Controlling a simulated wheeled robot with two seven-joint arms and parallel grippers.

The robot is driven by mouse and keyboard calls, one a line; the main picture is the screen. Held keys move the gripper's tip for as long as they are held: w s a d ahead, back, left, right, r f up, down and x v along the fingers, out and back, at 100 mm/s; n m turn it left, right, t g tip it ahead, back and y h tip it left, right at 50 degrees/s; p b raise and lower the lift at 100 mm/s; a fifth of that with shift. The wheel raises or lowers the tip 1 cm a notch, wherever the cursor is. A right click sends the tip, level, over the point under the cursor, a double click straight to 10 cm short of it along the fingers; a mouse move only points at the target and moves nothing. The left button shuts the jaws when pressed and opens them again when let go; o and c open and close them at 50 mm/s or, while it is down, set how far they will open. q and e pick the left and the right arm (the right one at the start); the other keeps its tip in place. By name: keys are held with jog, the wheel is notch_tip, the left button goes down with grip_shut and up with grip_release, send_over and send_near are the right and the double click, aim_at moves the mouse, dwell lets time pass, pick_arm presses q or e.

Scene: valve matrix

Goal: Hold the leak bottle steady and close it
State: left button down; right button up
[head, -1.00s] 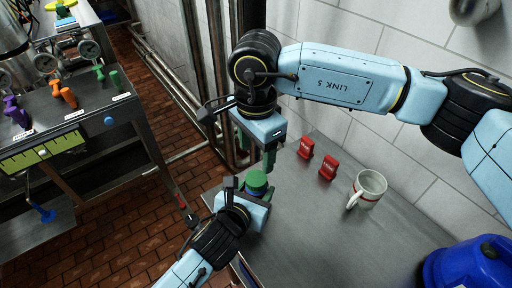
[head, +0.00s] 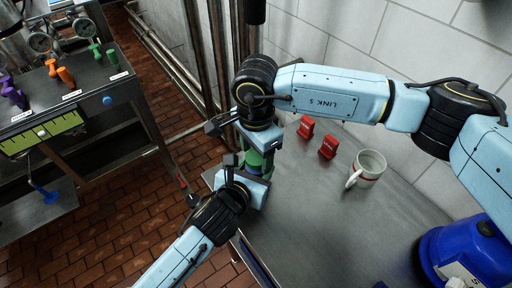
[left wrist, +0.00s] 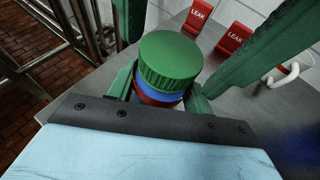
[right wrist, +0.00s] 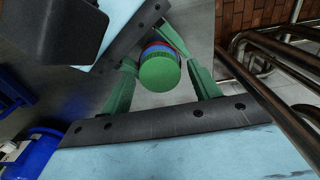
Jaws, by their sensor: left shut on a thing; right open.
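The leak bottle stands upright on the grey bench near its left edge. In the left wrist view its ribbed green cap (left wrist: 170,60) sits on top, with a blue and a red band below. The cap shows partly in the head view (head: 254,158) and from above in the right wrist view (right wrist: 160,74). My left gripper (left wrist: 160,98) is shut on the bottle below the cap. My right gripper (right wrist: 165,85) is open above, pointing down, its green fingers on either side of the cap with gaps. The arms hide most of the bottle's body in the head view.
Two red LEAK blocks (head: 306,127) (head: 328,147) and a white mug (head: 367,168) stand right of the bottle. A blue container (head: 465,255) is at the lower right. A wall and pipes (head: 205,60) rise behind. Another bench with coloured valves (head: 65,75) is at left.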

jog(key=shift+c, duration=0.2)
jog(key=c, duration=1)
jog(key=shift+o, duration=0.2)
jog(key=m, duration=0.6)
jog(key=shift+m, duration=0.3)
jog(key=o, duration=1.1)
jog(key=shift+r, duration=2.25)
jog(key=shift+r, duration=0.1)
jog(key=shift+c, duration=0.5)
